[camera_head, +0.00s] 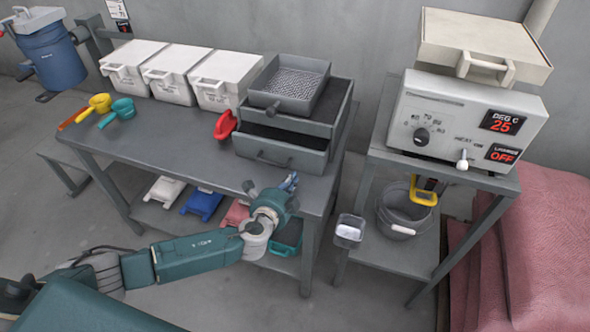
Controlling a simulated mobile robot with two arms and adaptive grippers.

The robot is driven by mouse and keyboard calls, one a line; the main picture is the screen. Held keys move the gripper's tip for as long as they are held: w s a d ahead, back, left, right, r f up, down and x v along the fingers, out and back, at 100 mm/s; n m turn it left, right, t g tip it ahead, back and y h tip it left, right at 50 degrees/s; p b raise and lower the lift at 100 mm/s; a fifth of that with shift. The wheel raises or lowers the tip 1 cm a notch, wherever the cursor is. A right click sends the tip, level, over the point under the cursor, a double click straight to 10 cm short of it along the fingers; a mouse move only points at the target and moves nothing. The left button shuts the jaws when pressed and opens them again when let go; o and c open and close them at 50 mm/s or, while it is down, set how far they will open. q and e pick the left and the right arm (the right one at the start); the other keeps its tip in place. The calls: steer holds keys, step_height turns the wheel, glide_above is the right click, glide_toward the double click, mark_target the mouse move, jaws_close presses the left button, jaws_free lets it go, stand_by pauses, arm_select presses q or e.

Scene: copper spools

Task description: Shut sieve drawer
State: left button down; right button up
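The sieve unit (338,98) is a grey box on the right end of the grey table, with a mesh sieve tray (297,82) on top. Its sieve drawer (300,160) is pulled out toward the front, with the dark inside showing. A handle is on the drawer front. My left gripper (290,181) is in front of and below the drawer front, near the table's front edge, apart from the handle. Its fingers are small and partly hidden by the wrist, so I cannot tell if they are open. My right gripper is not in view.
White lidded bins (172,73) stand along the back of the table (180,140). A red scoop (225,125) lies left of the drawer; yellow and teal scoops lie farther left. Right of a gap stands a stand with a heater box (465,120) and a bucket (404,212).

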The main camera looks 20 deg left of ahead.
mark_target(299, 166)
arm_select(q)
steer(key=shift+w, duration=1.8)
steer(key=shift+r, duration=0.1)
steer(key=w+b, duration=0.1)
steer(key=w, duration=0.2)
steer(key=w+b, duration=0.2)
steer(key=w, duration=0.2)
steer(key=shift+w+d, duration=0.2)
steer(key=shift+w, duration=0.1)
steer(key=shift+r, duration=0.15)
steer(key=shift+a, duration=0.1)
